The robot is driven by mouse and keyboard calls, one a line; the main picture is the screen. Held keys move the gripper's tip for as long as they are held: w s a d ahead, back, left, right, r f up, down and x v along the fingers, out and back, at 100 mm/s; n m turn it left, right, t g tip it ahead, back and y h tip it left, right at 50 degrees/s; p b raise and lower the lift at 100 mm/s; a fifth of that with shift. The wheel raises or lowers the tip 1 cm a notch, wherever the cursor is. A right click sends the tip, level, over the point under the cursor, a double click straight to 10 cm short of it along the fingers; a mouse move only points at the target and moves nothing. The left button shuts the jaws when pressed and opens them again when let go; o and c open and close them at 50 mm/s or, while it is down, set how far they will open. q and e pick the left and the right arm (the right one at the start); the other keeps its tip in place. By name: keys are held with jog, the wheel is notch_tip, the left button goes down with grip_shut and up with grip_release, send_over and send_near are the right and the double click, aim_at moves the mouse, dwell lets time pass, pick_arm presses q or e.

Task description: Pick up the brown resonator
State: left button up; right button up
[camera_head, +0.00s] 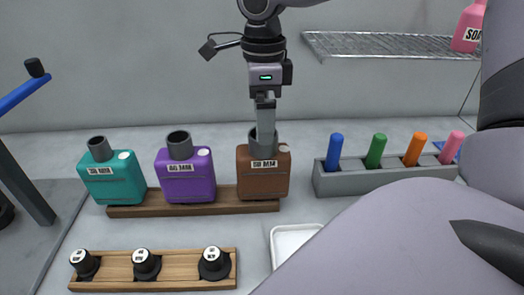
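The brown resonator (262,181) stands upright at the right end of a dark wooden base (146,211). It has a dark round neck on top and a white label. My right gripper (265,150) points straight down at this neck. Its fingers overlap the neck and reach down to about the label. The fingers look like one narrow grey strip from here, so I cannot tell whether they grip the neck's wall. A teal resonator (113,181) and a purple resonator (186,178) stand to the left on the same base. My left gripper is not in view.
A grey rack (340,184) holds several coloured cylinders at the right. In front are a light wooden board (117,269) with three black knobs and a white tray (288,240). A wire shelf (390,45) with a pink bottle (468,27) is at upper right. My arm link covers the lower right.

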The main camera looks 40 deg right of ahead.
aim_at(263, 171)
jog(key=shift+f+p, duration=0.7)
jog(key=shift+f, duration=2.85)
jog(key=shift+c, duration=0.3)
jog(key=c, duration=0.9)
